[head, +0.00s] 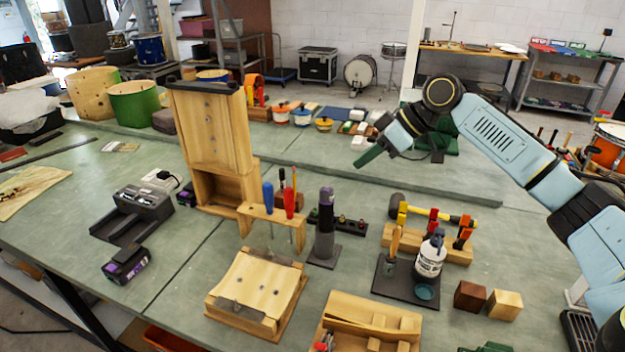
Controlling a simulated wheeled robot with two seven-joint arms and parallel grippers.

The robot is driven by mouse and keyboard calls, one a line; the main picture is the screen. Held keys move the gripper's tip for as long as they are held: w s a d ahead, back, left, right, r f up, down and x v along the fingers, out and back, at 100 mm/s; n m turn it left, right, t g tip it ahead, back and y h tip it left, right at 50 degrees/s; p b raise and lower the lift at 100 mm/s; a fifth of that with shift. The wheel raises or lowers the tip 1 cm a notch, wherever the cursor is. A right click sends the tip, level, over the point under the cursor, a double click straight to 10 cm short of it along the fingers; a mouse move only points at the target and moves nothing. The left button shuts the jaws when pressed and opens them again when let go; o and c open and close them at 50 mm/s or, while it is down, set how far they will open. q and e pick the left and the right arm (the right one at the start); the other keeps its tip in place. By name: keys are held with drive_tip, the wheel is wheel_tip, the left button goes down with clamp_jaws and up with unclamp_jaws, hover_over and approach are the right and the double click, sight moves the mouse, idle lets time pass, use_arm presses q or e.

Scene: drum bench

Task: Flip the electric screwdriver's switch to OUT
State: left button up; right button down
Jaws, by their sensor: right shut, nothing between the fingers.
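The electric screwdriver looks to be the dark upright cylinder (325,225) with a grey and purple upper part, standing on a flat dark base near the middle of the bench. Its switch is too small to make out. My right gripper (366,159) has green fingers, shut and empty, pointing down and left. It is in the air above and to the right of the screwdriver in the picture, clear of it. My left gripper is not in view.
A wooden rack (273,214) with blue and red screwdrivers stands left of the cylinder. A tall wooden cabinet (212,130) rises behind it. A charger (133,213) sits at left.

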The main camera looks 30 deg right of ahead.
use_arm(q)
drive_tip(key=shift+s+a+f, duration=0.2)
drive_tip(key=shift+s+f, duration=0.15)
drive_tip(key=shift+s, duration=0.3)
use_arm(e)
drive_tip(key=r, duration=0.1)
drive_tip(key=d+r, duration=0.1)
drive_tip(key=r, duration=0.1)
drive_tip(key=shift+w+d+r+t, duration=0.2)
drive_tip(key=shift+w+d+t, duration=0.15)
drive_tip(key=shift+t, duration=0.05)
drive_tip(key=p, duration=0.1)
hover_over(327, 189)
drive_tip(key=s+d, duration=0.1)
drive_tip(key=s, duration=0.1)
wheel_tip(327, 189, down, 7)
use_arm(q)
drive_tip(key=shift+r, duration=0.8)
use_arm(e)
wheel_tip(327, 189, down, 4)
drive_tip(key=shift+w+a+f, duration=0.1)
drive_tip(key=shift+w+a, duration=0.05)
